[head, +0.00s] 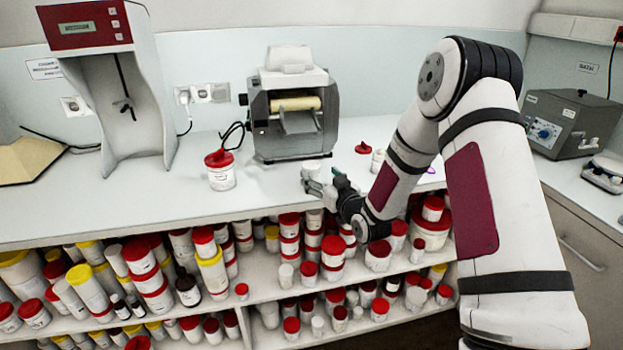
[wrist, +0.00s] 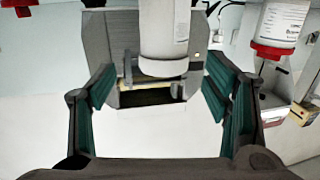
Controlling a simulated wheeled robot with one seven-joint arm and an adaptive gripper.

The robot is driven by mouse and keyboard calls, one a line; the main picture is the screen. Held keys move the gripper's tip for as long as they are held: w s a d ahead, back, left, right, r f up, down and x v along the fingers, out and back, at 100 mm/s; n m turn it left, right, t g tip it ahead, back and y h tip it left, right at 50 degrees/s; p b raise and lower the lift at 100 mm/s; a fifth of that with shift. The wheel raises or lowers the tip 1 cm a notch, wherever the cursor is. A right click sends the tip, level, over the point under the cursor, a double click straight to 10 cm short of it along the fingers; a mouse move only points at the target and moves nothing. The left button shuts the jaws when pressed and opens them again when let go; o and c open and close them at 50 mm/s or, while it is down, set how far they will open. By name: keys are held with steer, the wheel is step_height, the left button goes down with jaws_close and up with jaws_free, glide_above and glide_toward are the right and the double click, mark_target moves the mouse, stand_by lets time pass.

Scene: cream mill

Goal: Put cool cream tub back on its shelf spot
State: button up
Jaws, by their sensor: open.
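A white tub (head: 312,169) stands on the counter in front of the mill, and no red lid shows on it. My gripper (head: 326,182) is low over the counter beside this tub. In the wrist view, which appears upside down, the tub (wrist: 164,40) sits between and beyond the open fingertips (wrist: 160,85), with gaps on both sides. Its label is too small to read, so I cannot tell if it is the cool cream tub. A red-lidded white tub (head: 221,172) stands to the left; it also shows in the wrist view (wrist: 283,25).
The mill (head: 292,110) stands behind. A red lid (head: 363,148) and a small white container (head: 378,160) lie to the right, near my arm. Shelves (head: 262,287) below the counter are crowded with tubs and bottles. The counter's left front is clear.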

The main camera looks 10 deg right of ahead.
mark_target(316, 172)
steer(key=shift+x, duration=2.9)
steer(key=shift+s+a, duration=0.1)
steer(key=shift+a, duration=0.1)
steer(key=c, duration=1.3)
steer(key=shift+c, duration=0.6)
steer(key=shift+r, duration=0.2)
